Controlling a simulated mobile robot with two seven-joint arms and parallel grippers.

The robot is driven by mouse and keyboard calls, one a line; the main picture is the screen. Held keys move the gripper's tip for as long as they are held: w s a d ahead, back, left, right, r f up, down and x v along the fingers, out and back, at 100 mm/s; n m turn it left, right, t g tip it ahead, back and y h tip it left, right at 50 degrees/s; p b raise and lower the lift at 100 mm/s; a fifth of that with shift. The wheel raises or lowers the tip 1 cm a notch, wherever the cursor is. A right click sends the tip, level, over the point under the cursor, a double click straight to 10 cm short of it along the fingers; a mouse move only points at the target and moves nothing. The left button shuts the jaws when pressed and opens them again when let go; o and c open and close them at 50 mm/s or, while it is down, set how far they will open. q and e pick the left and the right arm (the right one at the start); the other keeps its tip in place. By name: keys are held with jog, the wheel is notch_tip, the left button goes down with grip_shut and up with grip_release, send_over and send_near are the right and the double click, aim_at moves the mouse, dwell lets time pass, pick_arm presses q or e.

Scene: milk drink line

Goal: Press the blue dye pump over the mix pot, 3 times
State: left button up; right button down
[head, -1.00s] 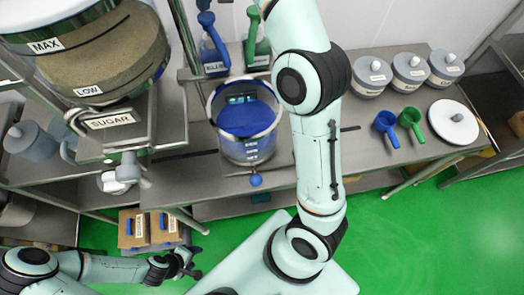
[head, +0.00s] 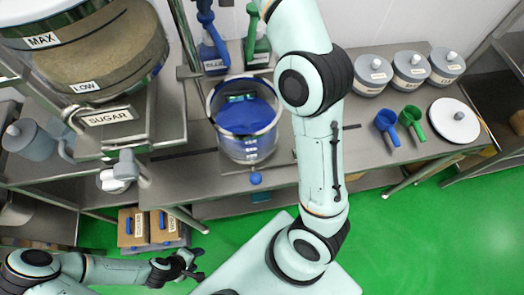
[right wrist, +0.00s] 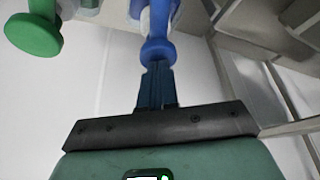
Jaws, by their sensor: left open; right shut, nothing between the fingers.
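The blue dye pump bottle (head: 211,50) stands behind the mix pot in the head view, its top near the upper edge. The mix pot (head: 246,150) is a clear pot holding blue liquid. In the right wrist view, my right gripper (right wrist: 157,68) is shut and empty, with its fingertips at the rounded end of the blue pump head (right wrist: 158,48). I cannot tell whether they touch or whether the pump is pressed down. The right gripper is outside the head view. My left gripper (head: 186,267) is open and empty, low over the floor.
A green pump bottle (head: 258,42) stands right of the blue one and also shows in the right wrist view (right wrist: 34,34). The sugar hopper (head: 100,60) is at left. Lidded jars (head: 410,78), a blue scoop (head: 387,124) and a green scoop (head: 411,120) are at right.

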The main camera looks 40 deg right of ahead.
jog(key=shift+f, duration=0.7)
pick_arm(q)
jog(key=shift+s+f, duration=0.35)
jog(key=shift+s, duration=0.05)
jog(key=shift+w, duration=0.1)
pick_arm(e)
jog(key=shift+w+r+p, duration=0.1)
jog(key=shift+r+p, duration=0.5)
jog(key=shift+r, duration=0.8)
pick_arm(q)
jog(key=shift+w+r, duration=1.05)
jog(key=shift+w, duration=0.2)
jog(key=shift+s, duration=0.1)
